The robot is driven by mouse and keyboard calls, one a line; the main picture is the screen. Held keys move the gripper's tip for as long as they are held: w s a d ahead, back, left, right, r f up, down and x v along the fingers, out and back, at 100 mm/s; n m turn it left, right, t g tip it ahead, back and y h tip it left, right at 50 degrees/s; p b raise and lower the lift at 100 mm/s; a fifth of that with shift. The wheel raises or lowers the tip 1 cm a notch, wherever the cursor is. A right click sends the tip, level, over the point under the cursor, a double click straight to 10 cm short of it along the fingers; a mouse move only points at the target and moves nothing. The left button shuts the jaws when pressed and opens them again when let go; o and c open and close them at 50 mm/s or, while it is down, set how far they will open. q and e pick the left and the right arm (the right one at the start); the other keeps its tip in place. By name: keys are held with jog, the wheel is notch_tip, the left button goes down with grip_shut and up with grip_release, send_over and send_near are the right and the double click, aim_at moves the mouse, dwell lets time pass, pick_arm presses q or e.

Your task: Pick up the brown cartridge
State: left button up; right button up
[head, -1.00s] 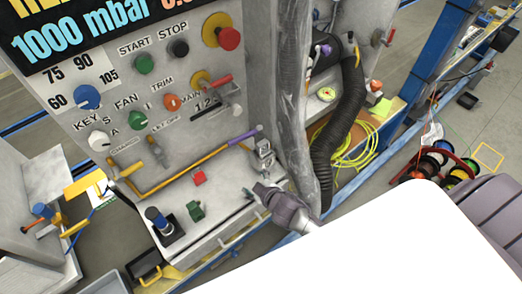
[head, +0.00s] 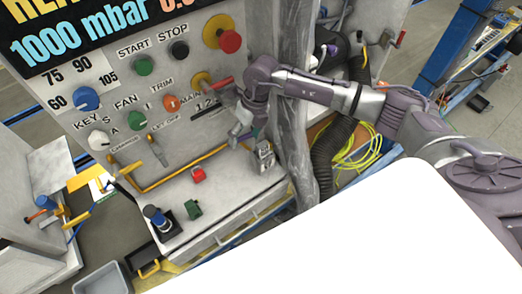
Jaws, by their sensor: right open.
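I cannot make out a brown cartridge for certain in the head view. A red block (head: 199,175) and a green block (head: 193,209) sit on the console's light shelf (head: 225,205). My right gripper (head: 236,140) is open, small in the picture, and points down in front of the panel. It is above the back of the shelf, up and to the right of the red block, and apart from it. Nothing shows between its fingers. My left gripper is not in view.
The control panel (head: 150,45) with knobs and buttons rises behind the shelf. A grey metal clasp-like part (head: 264,155) stands near the gripper. A blue-topped lever (head: 155,217) is at the shelf's front left. A dark hose (head: 328,160) and yellow cable (head: 365,160) lie right of the console.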

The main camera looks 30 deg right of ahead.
aim_at(263, 145)
jog(key=w+d+r+h, duration=0.1)
jog(key=d+h, duration=0.2)
jog(key=d, duration=0.4)
jog(key=f+b, duration=0.3)
jog(key=f, duration=0.2)
jog(key=f+b, duration=0.2)
jog(key=f, duration=0.1)
jog(key=shift+w+a+b, duration=0.1)
jog(key=shift+a+b, duration=0.25)
jog(key=shift+a, duration=0.05)
notch_tip(263, 145, down, 5)
jog(key=b, duration=0.3)
jog(key=shift+d+f, duration=0.1)
jog(key=shift+d, duration=0.05)
jog(key=shift+c, duration=0.7)
grip_shut()
